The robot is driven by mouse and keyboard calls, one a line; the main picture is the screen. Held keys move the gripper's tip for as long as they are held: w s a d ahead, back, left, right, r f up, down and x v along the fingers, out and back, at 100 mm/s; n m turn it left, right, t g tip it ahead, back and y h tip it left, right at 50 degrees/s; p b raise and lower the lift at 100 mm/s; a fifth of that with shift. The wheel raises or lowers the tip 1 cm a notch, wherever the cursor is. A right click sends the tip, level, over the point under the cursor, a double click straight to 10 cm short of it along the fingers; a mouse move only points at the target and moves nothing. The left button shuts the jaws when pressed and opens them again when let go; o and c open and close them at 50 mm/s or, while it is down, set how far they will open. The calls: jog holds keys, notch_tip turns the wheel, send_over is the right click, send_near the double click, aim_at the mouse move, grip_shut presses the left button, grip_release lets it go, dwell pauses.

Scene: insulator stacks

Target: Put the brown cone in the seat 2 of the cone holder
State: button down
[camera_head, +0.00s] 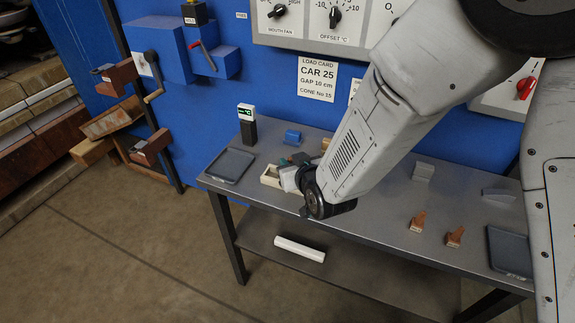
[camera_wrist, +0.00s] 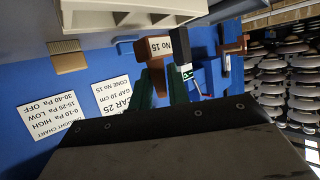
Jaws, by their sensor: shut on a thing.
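My gripper (camera_head: 297,179) is over the left part of the grey table, next to a cream box-like piece (camera_head: 270,177) that looks like the cone holder. In the wrist view, the dark green fingers of my gripper (camera_wrist: 160,84) are shut on a brown cone (camera_wrist: 155,50) with a "No 15" label. A cream block (camera_wrist: 118,14), likely the holder, shows close to the cone there. Whether they touch, and the seat numbers, I cannot tell. The arm hides the held cone in the head view. Two other brown cones (camera_head: 417,222) (camera_head: 454,237) stand at the right.
A dark tray (camera_head: 232,165) lies at the table's left end and another (camera_head: 508,251) at the right. A black gauge post (camera_head: 247,125) and a blue block (camera_head: 292,137) stand behind. A load card (camera_head: 317,78) on the blue wall reads "CONE No 15".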

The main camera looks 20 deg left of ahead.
jog(key=shift+w+a, duration=0.15)
jog(key=shift+w, duration=0.05)
jog(key=f, duration=0.3)
jog(key=shift+w+a+f, duration=0.25)
jog(key=shift+w+f, duration=0.15)
jog(key=c, duration=1.3)
grip_release()
jog(key=shift+c, duration=0.2)
jog(key=shift+r, duration=0.1)
jog(key=v, duration=1.2)
